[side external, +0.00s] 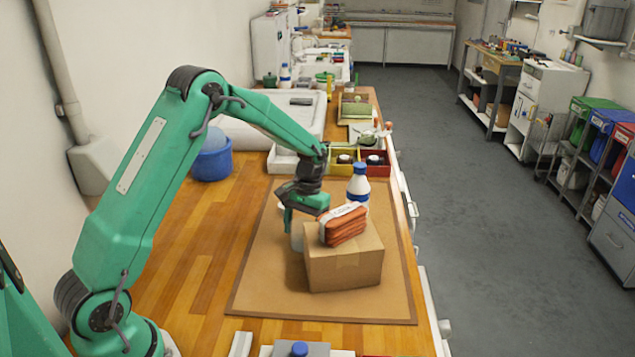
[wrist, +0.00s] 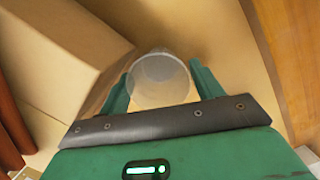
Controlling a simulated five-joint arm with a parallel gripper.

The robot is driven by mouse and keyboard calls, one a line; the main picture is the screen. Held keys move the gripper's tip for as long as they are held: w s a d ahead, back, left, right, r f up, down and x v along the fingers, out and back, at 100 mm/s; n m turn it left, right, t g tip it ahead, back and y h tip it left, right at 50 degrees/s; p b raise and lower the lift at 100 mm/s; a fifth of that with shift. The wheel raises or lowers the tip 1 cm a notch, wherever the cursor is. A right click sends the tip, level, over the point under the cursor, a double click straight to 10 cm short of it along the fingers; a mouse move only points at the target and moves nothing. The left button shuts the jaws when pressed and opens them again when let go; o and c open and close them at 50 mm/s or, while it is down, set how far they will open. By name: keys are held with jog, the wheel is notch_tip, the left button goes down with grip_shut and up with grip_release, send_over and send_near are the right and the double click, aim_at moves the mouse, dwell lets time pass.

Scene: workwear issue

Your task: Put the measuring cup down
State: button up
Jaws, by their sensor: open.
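The measuring cup is a clear, greyish cylinder (wrist: 160,78); in the wrist view it lies between the two green fingers of my gripper (wrist: 162,88), which are apart on either side of it. In the side view the cup (side external: 297,236) shows faintly below my gripper (side external: 298,215), at the left side of the cardboard box (side external: 345,268), partly hidden by it. The cup appears upright on the brown mat (side external: 262,285). My gripper is open around the cup; whether a finger touches it I cannot tell.
A folded orange pack (side external: 343,228) lies on the box, close to my gripper. A white bottle with a blue cap (side external: 358,186) stands behind. Yellow and red bins (side external: 374,168) and a blue bucket (side external: 211,162) are farther back. The mat's left part is clear.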

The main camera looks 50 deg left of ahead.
jog(key=c, duration=0.8)
jog(key=shift+r, duration=0.2)
notch_tip(320, 180, up, 18)
jog(key=shift+f, duration=0.15)
dwell(0.5)
jog(key=d+r+m, duration=0.1)
jog(key=d, duration=0.2)
jog(key=s+d+r+m, duration=0.1)
jog(key=d, duration=0.2)
jog(key=d+r+m, duration=0.1)
jog(key=d, duration=0.2)
jog(key=shift+s+d+r+m, duration=0.2)
jog(key=shift+s+r+m, duration=0.1)
jog(key=shift+s+m, duration=0.1)
